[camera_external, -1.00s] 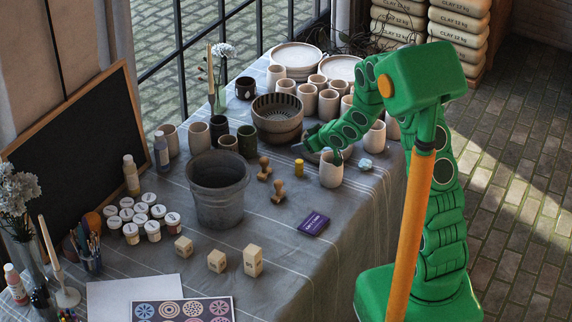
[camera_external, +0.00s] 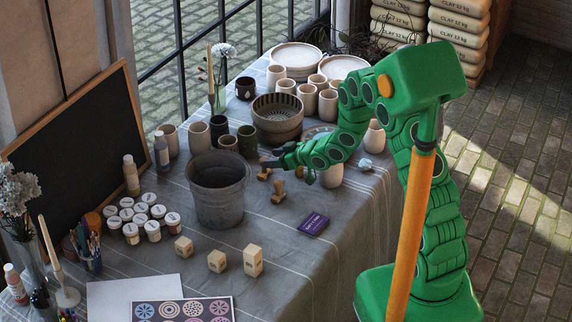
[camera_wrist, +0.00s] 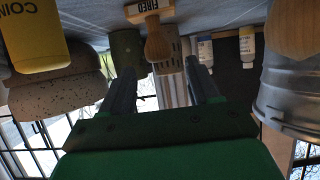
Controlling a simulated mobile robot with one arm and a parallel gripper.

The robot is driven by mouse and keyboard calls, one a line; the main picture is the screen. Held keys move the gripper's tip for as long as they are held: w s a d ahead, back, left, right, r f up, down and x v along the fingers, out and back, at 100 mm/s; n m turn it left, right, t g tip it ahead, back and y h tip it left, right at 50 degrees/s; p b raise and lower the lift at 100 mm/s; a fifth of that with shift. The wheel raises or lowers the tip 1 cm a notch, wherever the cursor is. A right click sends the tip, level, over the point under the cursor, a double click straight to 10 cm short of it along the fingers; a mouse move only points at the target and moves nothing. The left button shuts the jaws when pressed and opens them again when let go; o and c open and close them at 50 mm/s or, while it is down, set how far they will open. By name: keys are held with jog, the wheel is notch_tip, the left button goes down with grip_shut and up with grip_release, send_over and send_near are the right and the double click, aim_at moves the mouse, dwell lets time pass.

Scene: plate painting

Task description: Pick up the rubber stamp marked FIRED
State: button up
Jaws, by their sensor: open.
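The stamp marked FIRED (camera_wrist: 142,9) shows at the top of the wrist view, which is upside down. Its rounded wooden handle (camera_wrist: 160,46) points toward the space between my fingers. In the external view this stamp (camera_external: 264,174) is the farther of two wooden stamps, partly covered by my gripper (camera_external: 268,159). In the wrist view my gripper (camera_wrist: 160,75) is open, with one finger on each side of the handle's line. Nothing is held. I cannot tell whether a finger touches the handle.
The second stamp (camera_external: 279,192) stands nearer the camera and shows large in the wrist view (camera_wrist: 292,30). The metal bucket (camera_external: 218,200) is left of the stamps. A yellow tin (camera_wrist: 38,45) is close to my gripper. A purple box (camera_external: 314,225) lies nearby.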

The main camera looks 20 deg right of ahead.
jog(key=shift+f+x, duration=0.2)
jog(key=shift+x, duration=0.85)
jog(key=shift+f+x, duration=0.15)
jog(key=shift+x, duration=0.9)
jog(key=shift+w+a+f, duration=0.15)
jog(key=c, duration=1)
